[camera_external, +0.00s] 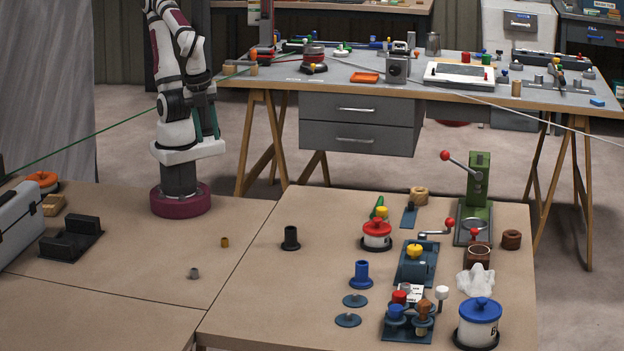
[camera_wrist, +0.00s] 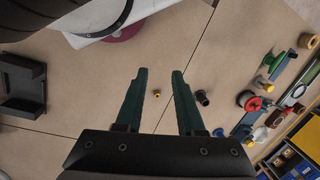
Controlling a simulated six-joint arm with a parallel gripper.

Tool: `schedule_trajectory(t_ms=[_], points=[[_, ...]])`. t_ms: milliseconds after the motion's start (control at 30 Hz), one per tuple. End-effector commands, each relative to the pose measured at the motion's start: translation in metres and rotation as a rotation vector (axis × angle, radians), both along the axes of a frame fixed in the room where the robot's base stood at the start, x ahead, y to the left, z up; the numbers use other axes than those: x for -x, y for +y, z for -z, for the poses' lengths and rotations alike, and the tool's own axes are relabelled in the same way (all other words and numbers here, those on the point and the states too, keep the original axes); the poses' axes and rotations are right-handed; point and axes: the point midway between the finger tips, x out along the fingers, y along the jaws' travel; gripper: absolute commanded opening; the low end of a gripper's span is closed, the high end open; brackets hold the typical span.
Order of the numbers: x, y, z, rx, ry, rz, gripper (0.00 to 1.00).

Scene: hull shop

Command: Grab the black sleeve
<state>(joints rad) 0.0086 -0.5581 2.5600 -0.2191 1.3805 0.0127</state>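The black sleeve (camera_external: 291,240) stands upright on its flanged foot on the tan table, just right of the seam between table panels. It also shows in the wrist view as a small dark piece (camera_wrist: 202,97), right of my fingers and well below them. My gripper (camera_wrist: 160,72) is open and empty, with its two green fingers apart. In the external view my gripper (camera_external: 208,122) hangs high near my base, partly hidden by my arm, clear of the table and far from the sleeve.
A blue flanged sleeve (camera_external: 361,275), a red-lidded pot (camera_external: 377,237) and a green press (camera_external: 478,190) stand to the right. A black cradle (camera_external: 71,240) sits at left. The table around the sleeve is clear.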

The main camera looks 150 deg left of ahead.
Motion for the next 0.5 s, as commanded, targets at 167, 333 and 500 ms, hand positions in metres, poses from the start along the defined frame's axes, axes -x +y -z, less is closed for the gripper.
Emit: schedule_trajectory(t_ms=[167,333,500], points=[[-0.012,-0.016,0.008,0.160,0.065,-0.283,0.38],[-0.125,-0.002,0.024,0.749,0.171,-1.377,0.38],[-0.196,0.209,0.073,1.456,0.110,-2.526,0.38]])
